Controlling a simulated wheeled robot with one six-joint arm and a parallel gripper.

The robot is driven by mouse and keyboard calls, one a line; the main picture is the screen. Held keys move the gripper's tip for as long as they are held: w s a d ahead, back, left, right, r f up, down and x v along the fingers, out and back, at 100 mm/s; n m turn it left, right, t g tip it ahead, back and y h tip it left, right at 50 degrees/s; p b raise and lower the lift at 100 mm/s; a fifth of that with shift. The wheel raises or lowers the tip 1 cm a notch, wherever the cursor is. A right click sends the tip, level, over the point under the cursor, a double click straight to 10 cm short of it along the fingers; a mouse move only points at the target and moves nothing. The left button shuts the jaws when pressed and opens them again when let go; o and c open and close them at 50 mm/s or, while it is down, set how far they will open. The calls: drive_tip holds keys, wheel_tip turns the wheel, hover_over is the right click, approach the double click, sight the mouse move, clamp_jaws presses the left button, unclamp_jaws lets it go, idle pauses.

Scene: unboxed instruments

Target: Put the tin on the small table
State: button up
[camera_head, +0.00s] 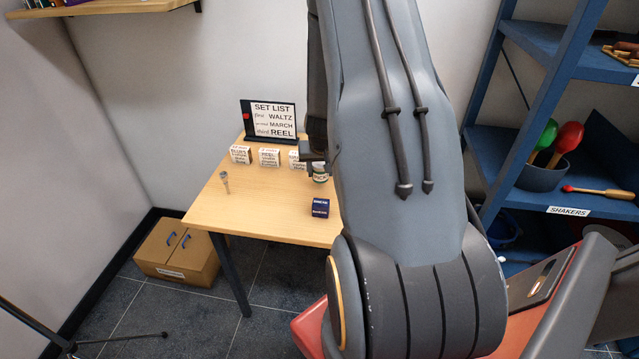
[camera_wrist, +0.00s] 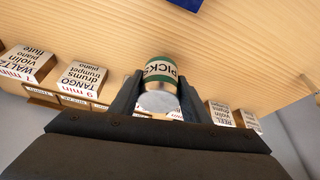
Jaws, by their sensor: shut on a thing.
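The tin (camera_wrist: 161,72) is a small round can with a green label reading "PICKS" and a pale metal end. My gripper (camera_wrist: 158,98) is shut on it, with one dark finger on each side. In the head view the tin (camera_head: 320,173) shows beside my gripper (camera_head: 313,158), partly hidden by my arm. It is over or on the light wooden table (camera_head: 265,215); I cannot tell whether it touches the top. My arm hides the table's right part.
White lettered blocks, such as the left one (camera_head: 240,154), line the back before a set list sign (camera_head: 268,121). A dark blue box (camera_head: 320,207) and a small upright metallic object (camera_head: 225,182) stand on the table. The front left tabletop is clear. Blue shelves (camera_head: 545,205) stand right.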

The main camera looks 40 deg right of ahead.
sight(320, 180)
drive_tip(key=shift+f+p, duration=0.35)
drive_tip(key=shift+f, duration=1.75)
drive_tip(key=shift+f, duration=0.1)
drive_tip(key=o, duration=1.1)
